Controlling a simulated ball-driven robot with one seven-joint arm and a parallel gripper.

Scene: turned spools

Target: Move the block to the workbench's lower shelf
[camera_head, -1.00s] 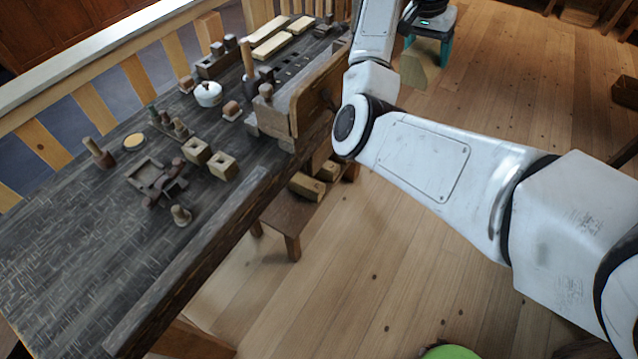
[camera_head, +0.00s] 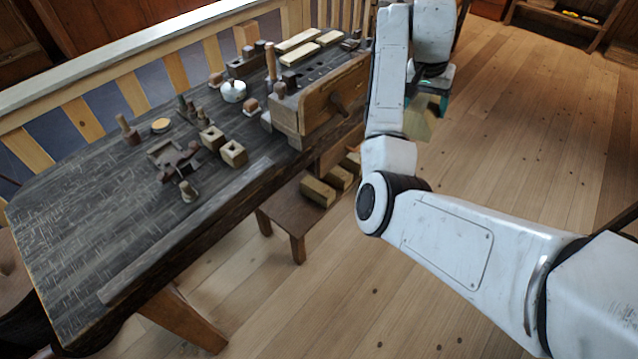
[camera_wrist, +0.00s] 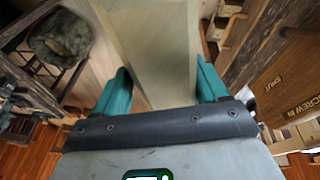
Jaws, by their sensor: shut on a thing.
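My gripper (camera_wrist: 160,92) has teal fingers and is shut on the block (camera_wrist: 160,45), a pale wooden piece that fills the middle of the wrist view. In the head view the block (camera_head: 417,122) hangs below my gripper (camera_head: 430,100), right of the workbench and above the floor, partly hidden by my arm. The workbench (camera_head: 90,235) has a dark worn top. Its lower shelf (camera_head: 282,208) shows beneath, with several wooden blocks (camera_head: 318,191) on it; its far part is hidden by my arm.
The bench top carries a white pot (camera_head: 233,91), bored blocks (camera_head: 233,153), pegs and a wooden vise (camera_head: 335,98) at the front edge. A railing (camera_head: 180,70) runs behind. The plank floor (camera_head: 540,150) to the right is largely clear. A low shelf unit (camera_head: 560,20) stands far off.

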